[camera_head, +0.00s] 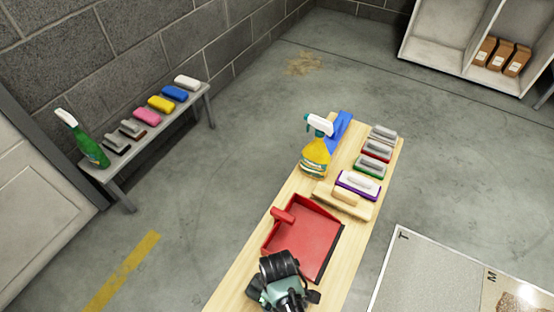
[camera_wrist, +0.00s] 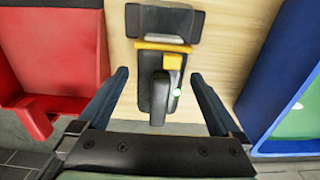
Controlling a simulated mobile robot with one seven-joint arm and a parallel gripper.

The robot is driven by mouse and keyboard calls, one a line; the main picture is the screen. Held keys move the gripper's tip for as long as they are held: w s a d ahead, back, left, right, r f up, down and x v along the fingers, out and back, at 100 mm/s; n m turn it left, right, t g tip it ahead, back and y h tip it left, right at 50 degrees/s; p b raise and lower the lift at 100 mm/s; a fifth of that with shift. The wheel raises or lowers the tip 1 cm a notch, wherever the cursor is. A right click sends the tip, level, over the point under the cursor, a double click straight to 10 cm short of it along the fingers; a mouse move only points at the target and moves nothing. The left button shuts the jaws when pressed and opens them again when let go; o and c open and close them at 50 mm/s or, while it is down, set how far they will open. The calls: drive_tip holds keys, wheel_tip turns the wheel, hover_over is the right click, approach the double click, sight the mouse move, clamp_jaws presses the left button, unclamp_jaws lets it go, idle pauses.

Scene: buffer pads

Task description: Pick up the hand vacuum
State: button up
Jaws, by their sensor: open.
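The hand vacuum appears to be the dark grey and black tool with yellow trim (camera_wrist: 158,92) in the wrist view. It lies on the wooden tabletop (camera_wrist: 221,50), its wide dark head at the top and its rounded handle toward me. My gripper (camera_wrist: 159,75) is open, with one finger on each side of the handle. I see a gap on both sides, and no finger touches it. How far the fingers are above it is hard to tell. In the head view I cannot make out the vacuum; my arm covers the table's near end.
A red dustpan (camera_head: 306,240) lies close on the left in the wrist view (camera_wrist: 50,50); a blue-rimmed, green-lined thing (camera_wrist: 280,75) is close on the right. Farther along the table are a wooden brush (camera_head: 341,203), a yellow spray bottle (camera_head: 315,158) and several pads (camera_head: 369,166).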

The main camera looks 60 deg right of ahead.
wheel_tip(320, 180, down, 5)
drive_tip(key=b, duration=0.2)
drive_tip(key=shift+a+b, duration=0.1)
drive_tip(key=shift+b, duration=0.25)
drive_tip(key=shift+r, duration=0.2)
clamp_jaws()
